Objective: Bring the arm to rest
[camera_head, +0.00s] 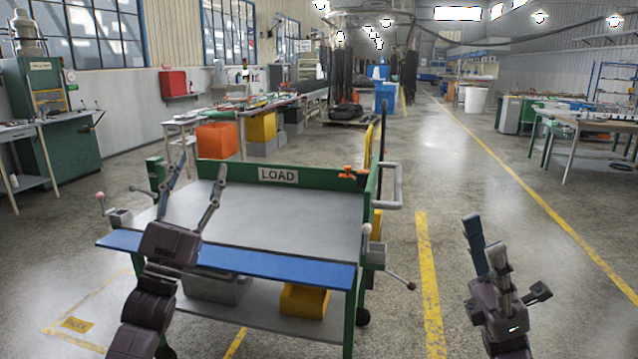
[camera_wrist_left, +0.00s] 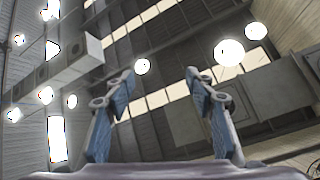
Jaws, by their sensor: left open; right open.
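My left gripper (camera_head: 196,176) is raised in front of the green cart, with its fingers spread and nothing between them. In the left wrist view its two blue-padded fingers (camera_wrist_left: 162,95) stand apart against the ceiling and lamps. My right gripper (camera_head: 495,258) is at the lower right over the open floor, its fingers pointing up. No object shows in it. No hose is held by either gripper.
The green cart marked LOAD (camera_head: 278,175) stands ahead, its grey top bare, with a blue front edge (camera_head: 270,265). A yellow bin (camera_head: 304,300) sits on its lower shelf. Workbenches line both sides. The aisle (camera_head: 470,160) at the right is clear.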

